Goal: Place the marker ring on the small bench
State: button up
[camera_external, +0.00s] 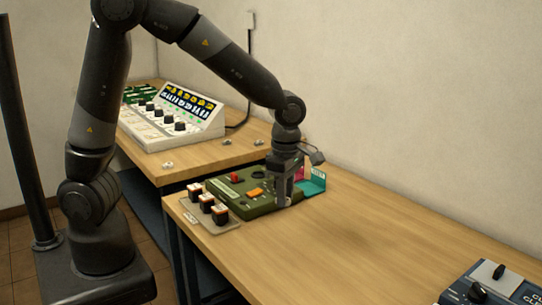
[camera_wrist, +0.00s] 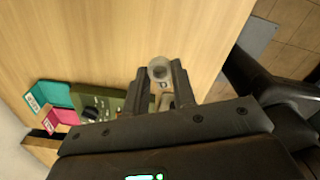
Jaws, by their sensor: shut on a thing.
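My gripper (camera_external: 283,200) is over the right end of a green device on the nearer wooden bench (camera_external: 330,240). In the wrist view my gripper (camera_wrist: 165,80) is shut on a small pale grey ring (camera_wrist: 159,69) with a dark centre, which looks like the marker ring. A small tag with a letter hangs just below it, between the fingers. In the external view the ring is hidden or too small to make out. A second wooden bench (camera_external: 230,152) stands beyond, at the left; I cannot tell which bench is the small one.
The green device (camera_external: 240,192), a tray of small black-and-white blocks (camera_external: 208,210), teal (camera_external: 315,184) and pink holders and a blue box (camera_external: 490,288) stand on the nearer bench. A white console (camera_external: 172,118) and small metal pieces are on the far one. The nearer bench's middle is clear.

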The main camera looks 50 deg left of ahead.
jog(key=s+d+f+m, duration=0.2)
jog(key=s+d+m, duration=0.3)
jog(key=s+d, duration=0.6)
send_over(280, 255)
notch_tip(280, 255, down, 7)
jog(key=shift+r, duration=0.1)
jog(key=shift+f, duration=2)
jog(key=shift+f, duration=0.2)
jog(key=o, duration=1)
jog(key=shift+c, duration=0.2)
jog(key=shift+r, duration=0.1)
